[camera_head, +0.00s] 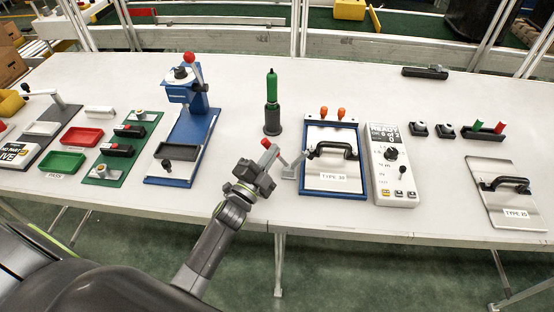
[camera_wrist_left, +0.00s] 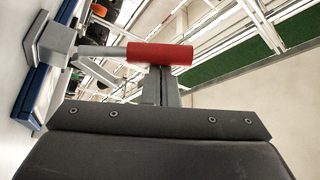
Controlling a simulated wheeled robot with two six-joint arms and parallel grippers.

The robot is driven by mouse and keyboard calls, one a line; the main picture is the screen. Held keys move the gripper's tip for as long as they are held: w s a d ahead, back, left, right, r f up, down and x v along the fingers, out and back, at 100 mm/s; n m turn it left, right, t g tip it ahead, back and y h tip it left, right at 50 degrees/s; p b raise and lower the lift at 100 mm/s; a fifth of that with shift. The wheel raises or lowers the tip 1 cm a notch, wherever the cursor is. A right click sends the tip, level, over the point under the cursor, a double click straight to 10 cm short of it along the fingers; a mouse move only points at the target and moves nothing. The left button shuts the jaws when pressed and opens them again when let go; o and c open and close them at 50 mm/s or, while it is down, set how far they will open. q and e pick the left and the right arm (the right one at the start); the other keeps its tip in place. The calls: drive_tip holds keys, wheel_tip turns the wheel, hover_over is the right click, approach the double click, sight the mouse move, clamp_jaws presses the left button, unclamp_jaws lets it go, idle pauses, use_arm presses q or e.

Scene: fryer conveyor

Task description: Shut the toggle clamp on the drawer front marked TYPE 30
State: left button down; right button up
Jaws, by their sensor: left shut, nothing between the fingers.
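The drawer front marked TYPE 30 (camera_head: 325,188) is a silver plate with a black handle, lying in a blue frame. The toggle clamp (camera_head: 290,168) is grey and sits at the frame's left edge. Its lever slants up and left to a red grip (camera_head: 266,144). In the left wrist view the red grip (camera_wrist_left: 160,53) lies across the closed fingertips, with the grey clamp body (camera_wrist_left: 52,45) at upper left. My left gripper (camera_head: 262,163) is shut and empty, just below the red grip; I cannot tell whether they touch. My right gripper is not in view.
A control box (camera_head: 393,185) stands right of the frame. A second silver plate (camera_head: 490,170) with a handle lies at far right. A green-handled tool (camera_head: 272,90) stands behind the clamp, and a blue press (camera_head: 190,130) is to the left. Bare table lies between press and clamp.

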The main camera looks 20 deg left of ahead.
use_arm(q)
drive_tip(key=shift+s+a+f+b, duration=0.15)
drive_tip(key=shift+a+f+b, duration=0.2)
drive_tip(key=shift+a, duration=0.15)
idle(0.4)
